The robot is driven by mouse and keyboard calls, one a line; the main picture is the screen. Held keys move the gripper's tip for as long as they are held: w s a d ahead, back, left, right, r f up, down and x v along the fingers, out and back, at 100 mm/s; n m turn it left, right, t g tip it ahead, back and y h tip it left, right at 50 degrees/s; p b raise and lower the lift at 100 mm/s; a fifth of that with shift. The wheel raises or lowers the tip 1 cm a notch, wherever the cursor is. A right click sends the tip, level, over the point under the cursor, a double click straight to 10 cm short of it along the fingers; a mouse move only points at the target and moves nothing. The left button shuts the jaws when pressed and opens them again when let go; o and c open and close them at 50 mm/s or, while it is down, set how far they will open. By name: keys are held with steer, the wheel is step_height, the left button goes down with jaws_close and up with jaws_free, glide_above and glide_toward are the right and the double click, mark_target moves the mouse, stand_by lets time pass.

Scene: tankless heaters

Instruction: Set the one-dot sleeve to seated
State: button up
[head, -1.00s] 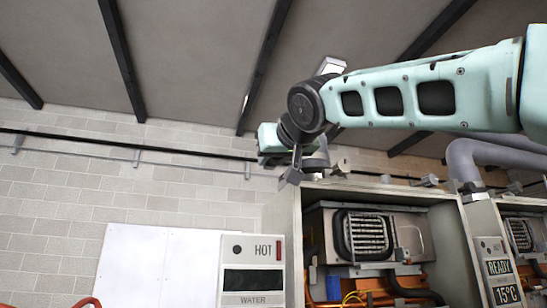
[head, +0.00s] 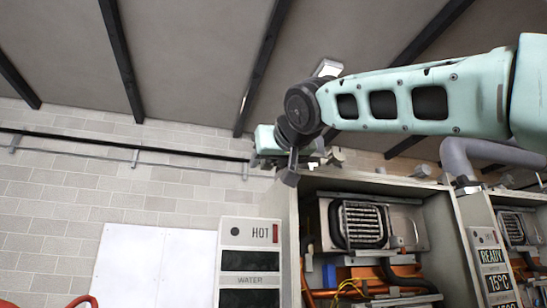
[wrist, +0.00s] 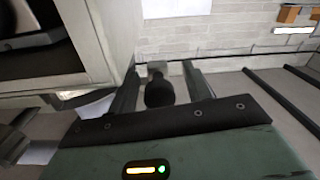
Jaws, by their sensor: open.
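My gripper (head: 310,164) is open, high at the top left corner of the near heater cabinet (head: 295,240). In the wrist view its two fingers (wrist: 162,90) stand apart, with a dark rounded piece (wrist: 159,92) and a small grey end (wrist: 157,67) showing between them. I cannot tell whether this piece is the one-dot sleeve, or whether the fingers touch it. Small grey fittings (head: 422,171) stand along the cabinet top. No dot marks can be made out on them.
The near heater is open, showing a grilled unit (head: 362,225), orange pipes and dark hoses. A panel marked HOT (head: 250,255) stands at its left; a READY 15°C panel (head: 492,265) is at right. A thick grey duct (head: 480,155) runs behind my arm.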

steer(key=b+v, duration=0.9)
steer(key=v, duration=0.8)
steer(key=shift+s, duration=0.15)
steer(key=shift+d, duration=0.1)
